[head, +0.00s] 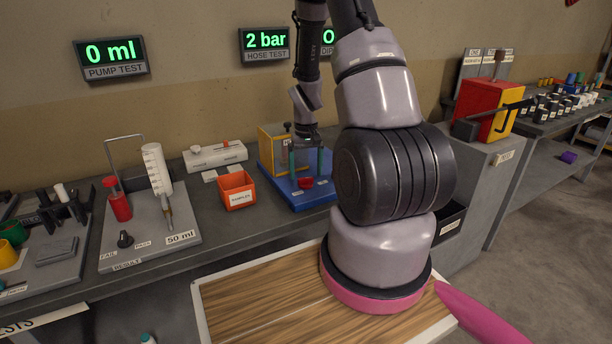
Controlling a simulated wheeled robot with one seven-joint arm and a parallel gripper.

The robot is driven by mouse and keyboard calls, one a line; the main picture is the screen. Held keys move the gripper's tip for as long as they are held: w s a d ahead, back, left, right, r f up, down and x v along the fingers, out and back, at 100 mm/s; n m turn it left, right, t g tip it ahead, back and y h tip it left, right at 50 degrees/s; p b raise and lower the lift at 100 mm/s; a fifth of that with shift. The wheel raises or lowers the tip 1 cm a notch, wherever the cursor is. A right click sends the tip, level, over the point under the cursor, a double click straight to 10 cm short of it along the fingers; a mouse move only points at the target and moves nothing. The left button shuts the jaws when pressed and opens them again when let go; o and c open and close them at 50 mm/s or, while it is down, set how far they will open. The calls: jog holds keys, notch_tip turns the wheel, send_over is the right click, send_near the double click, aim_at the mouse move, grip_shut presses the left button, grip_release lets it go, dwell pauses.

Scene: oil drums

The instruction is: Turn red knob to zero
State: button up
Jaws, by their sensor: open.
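The small red knob (305,182) sits on the blue base (318,199) of the hose test rig, in the middle of the bench. Its pointer and scale are too small to read. My gripper (306,168) points down just above the knob. Its two teal fingers are apart, one to each side of the knob, and nothing shows between them. I cannot tell whether they touch the knob. The hose test display (265,44) on the wall reads 2 bar. My arm hides the right part of the rig.
An orange samples bin (237,190) and a white block (215,154) are to the left. The pump test board (150,235) is further left. A red and yellow box (488,108) stands at the right.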

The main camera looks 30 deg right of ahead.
notch_tip(320, 180, up, 9)
jog(key=shift+f, duration=0.15)
dwell(0.5)
notch_tip(320, 180, up, 10)
jog(key=t, duration=0.2)
send_over(306, 179)
jog(key=s+a, duration=0.2)
jog(key=a, duration=0.1)
jog(key=s+a+r+m+t, duration=0.15)
jog(key=s+a+r, duration=0.25)
jog(key=r, duration=0.6)
jog(key=s+a+r+t+y, duration=0.1)
jog(key=s+a+r+t, duration=0.1)
jog(key=s, duration=0.4)
jog(key=s+a+r+t+y, duration=0.1)
jog(key=s+a+r, duration=0.3)
jog(key=s+r, duration=0.3)
jog(key=shift+s+a+r+t, duration=0.2)
jog(key=shift+s+r+t, duration=0.05)
jog(key=shift+s+t, duration=0.1)
